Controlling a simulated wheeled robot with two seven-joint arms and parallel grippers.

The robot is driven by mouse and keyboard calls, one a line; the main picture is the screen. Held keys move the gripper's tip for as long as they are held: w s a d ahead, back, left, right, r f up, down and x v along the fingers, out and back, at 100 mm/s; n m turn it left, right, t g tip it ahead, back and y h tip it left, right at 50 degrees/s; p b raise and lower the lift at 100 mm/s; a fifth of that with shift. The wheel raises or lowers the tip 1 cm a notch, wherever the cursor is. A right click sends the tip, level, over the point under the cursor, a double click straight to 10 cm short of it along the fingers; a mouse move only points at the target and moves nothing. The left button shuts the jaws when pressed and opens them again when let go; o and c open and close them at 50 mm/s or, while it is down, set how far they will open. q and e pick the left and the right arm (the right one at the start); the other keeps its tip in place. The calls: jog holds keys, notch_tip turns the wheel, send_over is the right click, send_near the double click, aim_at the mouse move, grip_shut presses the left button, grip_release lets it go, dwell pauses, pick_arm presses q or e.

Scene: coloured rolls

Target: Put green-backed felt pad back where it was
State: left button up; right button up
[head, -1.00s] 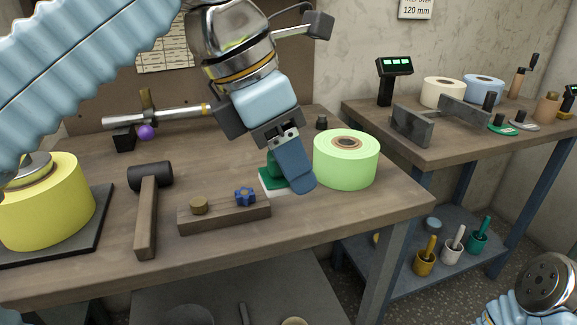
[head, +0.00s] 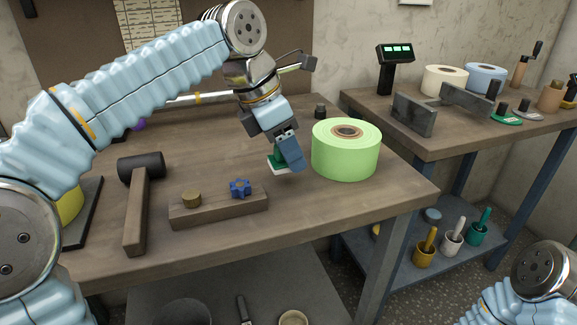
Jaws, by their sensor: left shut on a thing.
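The green-backed felt pad (head: 276,164) is a small green block with a white underside, at the middle of the bench in the head view. My left gripper (head: 288,158) comes down over it from behind and is shut on it. The blue-grey fingers hide part of the pad. The pad is low over the bench top, just left of the light green roll (head: 345,158); I cannot tell whether it touches the wood. My right arm shows at the lower right corner, but its gripper is out of view.
On the bench (head: 330,200), a wooden block with a brass knob and a blue knob (head: 240,188) lies in front, with a mallet (head: 140,190) to its left. A yellow roll (head: 70,215) is partly behind my left arm. A second bench (head: 440,140) stands at right.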

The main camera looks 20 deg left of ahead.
aim_at(288, 166)
pick_arm(q)
jog(key=shift+w+f+b, duration=0.15)
jog(key=shift+f+b, duration=0.15)
jog(key=shift+f, duration=1.45)
jog(key=o, duration=1)
jog(key=shift+f, duration=0.1)
jog(key=shift+p+v, duration=1.25)
jog(key=shift+v, duration=4.85)
jog(key=shift+w, duration=0.1)
